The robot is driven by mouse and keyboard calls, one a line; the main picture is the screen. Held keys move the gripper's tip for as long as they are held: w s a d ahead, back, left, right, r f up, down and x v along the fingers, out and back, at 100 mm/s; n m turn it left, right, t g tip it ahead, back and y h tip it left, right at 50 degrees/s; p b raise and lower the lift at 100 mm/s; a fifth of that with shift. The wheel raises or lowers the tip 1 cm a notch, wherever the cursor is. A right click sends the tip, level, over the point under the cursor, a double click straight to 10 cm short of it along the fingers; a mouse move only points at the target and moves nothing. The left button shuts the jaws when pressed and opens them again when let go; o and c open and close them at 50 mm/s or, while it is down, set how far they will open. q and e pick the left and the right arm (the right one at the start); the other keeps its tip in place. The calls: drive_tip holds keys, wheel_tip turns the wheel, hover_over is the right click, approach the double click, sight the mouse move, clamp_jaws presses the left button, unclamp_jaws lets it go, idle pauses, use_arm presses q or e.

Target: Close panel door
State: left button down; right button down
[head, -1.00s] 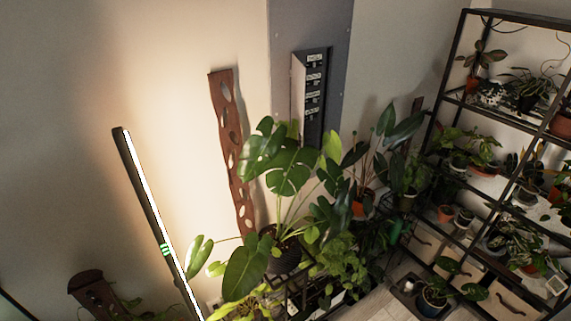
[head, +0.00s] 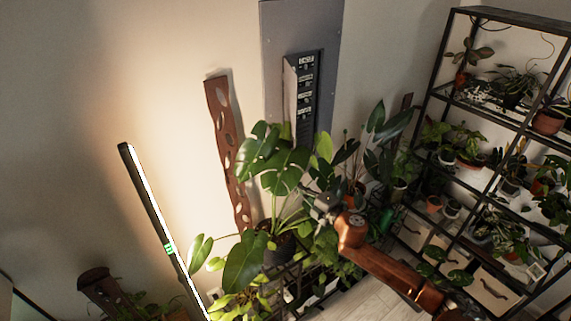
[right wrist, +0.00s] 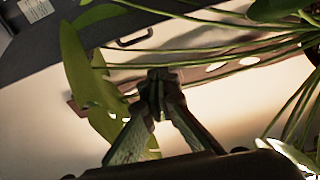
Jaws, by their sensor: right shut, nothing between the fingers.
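The electrical panel (head: 307,88) is set in a tall grey board on the wall, its labelled switch column exposed. Its narrow pale door (head: 290,90) stands open on the left, seen nearly edge-on. Leaves hide its lower end. My right gripper (head: 322,207) is below the panel, among the plant leaves and apart from the door. In the right wrist view its fingers (right wrist: 158,90) are shut and empty. My left gripper is not in view.
A large-leaved potted plant (head: 277,240) stands under the panel, with stems and leaves around my right gripper. A perforated brown plank (head: 229,145) leans on the wall. A lit bar (head: 165,235) is at left; a plant shelf (head: 440,110) is at right.

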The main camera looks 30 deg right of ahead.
drive_tip(key=w+r+p, duration=0.2)
drive_tip(key=w+p, duration=0.1)
drive_tip(key=w, duration=0.6)
drive_tip(key=shift+r+n, duration=0.15)
drive_tip(key=shift+n, duration=0.25)
drive_tip(key=shift+d, duration=0.15)
